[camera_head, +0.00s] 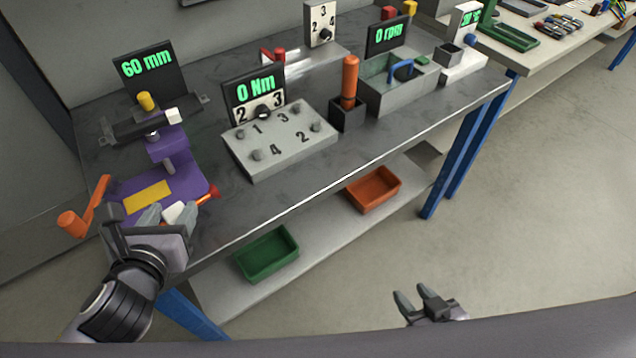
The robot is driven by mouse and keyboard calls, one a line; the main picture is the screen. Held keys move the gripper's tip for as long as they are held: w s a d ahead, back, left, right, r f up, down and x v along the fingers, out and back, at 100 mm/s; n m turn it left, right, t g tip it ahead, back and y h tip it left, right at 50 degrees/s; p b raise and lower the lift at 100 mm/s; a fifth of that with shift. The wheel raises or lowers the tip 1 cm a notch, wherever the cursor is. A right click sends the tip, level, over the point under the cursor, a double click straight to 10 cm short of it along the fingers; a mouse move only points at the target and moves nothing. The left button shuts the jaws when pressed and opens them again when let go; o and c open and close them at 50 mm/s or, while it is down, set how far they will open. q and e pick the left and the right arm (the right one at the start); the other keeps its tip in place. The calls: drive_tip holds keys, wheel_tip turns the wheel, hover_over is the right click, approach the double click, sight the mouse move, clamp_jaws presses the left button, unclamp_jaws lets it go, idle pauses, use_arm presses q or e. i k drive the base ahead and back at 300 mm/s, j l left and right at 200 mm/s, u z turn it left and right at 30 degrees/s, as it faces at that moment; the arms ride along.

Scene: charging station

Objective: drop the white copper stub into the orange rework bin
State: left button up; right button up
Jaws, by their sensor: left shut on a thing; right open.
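My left gripper (168,214) is at the front left corner of the workbench, just in front of the purple device. It is shut on a small white piece, which I take to be the white copper stub (173,211); the fingers partly hide it. The orange rework bin (374,204) stands on the lower shelf under the bench, to the right of and well away from my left gripper. The part of the bin that shows looks empty. My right gripper (422,298) is open and empty over the floor, in front of the bench.
The purple device (150,190) has an orange crank (74,224) and a "60 mm" display (148,68). A grey torque panel (280,140) and an orange-handled tool (350,78) stand mid-bench. A green bin (266,266) is on the shelf left of the orange bin. The bench edge overhangs the shelf.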

sight(370, 192)
drive_tip(key=i+l+u, duration=0.25)
drive_tip(key=l, duration=1.3)
drive_tip(key=l+u, duration=0.25)
drive_tip(key=l, duration=1.25)
